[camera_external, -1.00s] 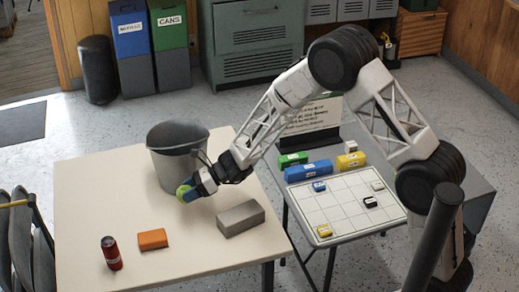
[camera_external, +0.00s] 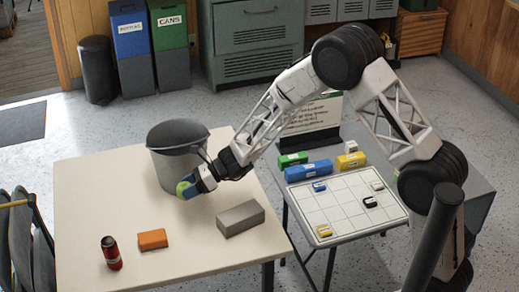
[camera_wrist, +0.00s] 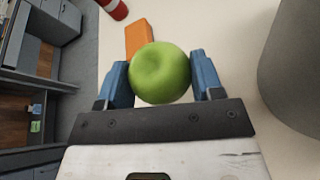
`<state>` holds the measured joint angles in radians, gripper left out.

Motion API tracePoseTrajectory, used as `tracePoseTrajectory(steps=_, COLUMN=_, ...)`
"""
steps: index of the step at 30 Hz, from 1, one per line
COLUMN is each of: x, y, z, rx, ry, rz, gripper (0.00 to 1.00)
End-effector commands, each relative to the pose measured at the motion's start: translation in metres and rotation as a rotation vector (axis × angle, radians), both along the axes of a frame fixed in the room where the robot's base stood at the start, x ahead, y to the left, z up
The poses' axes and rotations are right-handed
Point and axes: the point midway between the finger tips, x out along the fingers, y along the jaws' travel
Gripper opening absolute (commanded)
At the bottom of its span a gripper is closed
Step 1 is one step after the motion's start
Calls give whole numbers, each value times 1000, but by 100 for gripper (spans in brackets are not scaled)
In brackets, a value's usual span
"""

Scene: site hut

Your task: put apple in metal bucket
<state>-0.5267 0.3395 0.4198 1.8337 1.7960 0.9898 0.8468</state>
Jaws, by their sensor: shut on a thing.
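A green apple (camera_wrist: 160,73) is held between the two blue fingers of my gripper (camera_wrist: 160,80) in the wrist view. In the external view the apple (camera_external: 183,189) shows at the tip of my gripper (camera_external: 188,188), in front of the metal bucket. The grey metal bucket (camera_external: 176,165) stands upright on the cream table (camera_external: 110,200). In the wrist view the bucket (camera_wrist: 295,70) fills the right edge, beside the gripper and apart from the apple. The bucket's inside is mostly hidden.
A grey block (camera_external: 240,218), an orange block (camera_external: 153,239) and a red can (camera_external: 111,253) stand on the table's front part. A second table with a gridded board (camera_external: 345,205) and coloured blocks is to the right. The table's left part is clear.

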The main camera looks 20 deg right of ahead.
Motion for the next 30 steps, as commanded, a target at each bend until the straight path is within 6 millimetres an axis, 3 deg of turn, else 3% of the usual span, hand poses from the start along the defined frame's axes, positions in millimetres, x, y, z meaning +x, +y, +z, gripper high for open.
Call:
tracePoseTrajectory(steps=13, x=2, y=4, z=8, rx=0, ry=-1, rz=-20, gripper=33)
tracePoseTrajectory(steps=30, x=8, y=18, z=39, rx=1, ry=-2, rz=-121, gripper=33)
